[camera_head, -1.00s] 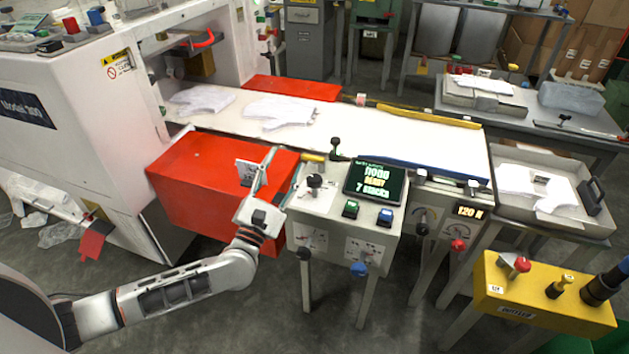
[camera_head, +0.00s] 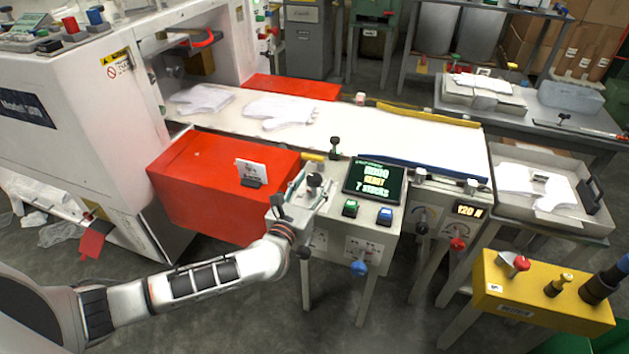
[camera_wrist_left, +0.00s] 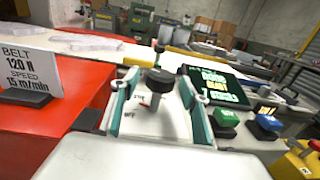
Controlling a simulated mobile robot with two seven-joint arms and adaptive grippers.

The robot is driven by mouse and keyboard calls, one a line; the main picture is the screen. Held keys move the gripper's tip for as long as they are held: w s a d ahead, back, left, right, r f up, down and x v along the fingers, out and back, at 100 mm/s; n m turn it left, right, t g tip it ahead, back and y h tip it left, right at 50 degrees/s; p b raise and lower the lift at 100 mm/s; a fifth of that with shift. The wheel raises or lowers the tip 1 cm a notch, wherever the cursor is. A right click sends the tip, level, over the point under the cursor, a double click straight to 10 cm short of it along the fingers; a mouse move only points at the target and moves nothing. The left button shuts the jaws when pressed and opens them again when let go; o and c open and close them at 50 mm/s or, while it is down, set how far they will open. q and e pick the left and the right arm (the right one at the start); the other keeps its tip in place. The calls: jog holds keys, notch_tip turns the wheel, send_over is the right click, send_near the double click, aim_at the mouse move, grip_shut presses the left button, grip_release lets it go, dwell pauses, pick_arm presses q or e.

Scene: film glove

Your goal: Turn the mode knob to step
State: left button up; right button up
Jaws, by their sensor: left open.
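The mode knob is a black knob (camera_head: 314,181) on the white top of the control box, left of its green-lit screen (camera_head: 374,181). In the left wrist view the knob (camera_wrist_left: 158,80) stands between my left gripper's fingertips, with a gap on each side. Small lettering is printed on the panel beside it; one word looks like OFF. My left gripper (camera_head: 311,184) is open around the knob, and its fingers (camera_wrist_left: 157,85) show green edges in the wrist view. I cannot tell the knob's exact setting. My right gripper is not in view.
A green button (camera_head: 350,208) and a blue button (camera_head: 385,215) sit right of the knob. A black-knobbed lever (camera_head: 335,145) stands behind it. A red box (camera_head: 205,190) with a small sign card (camera_head: 251,171) is at the left. The white belt (camera_head: 360,130) runs behind.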

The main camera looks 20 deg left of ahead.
pick_arm(q)
jog(key=shift+w, duration=0.65)
jog(key=c, duration=1.1)
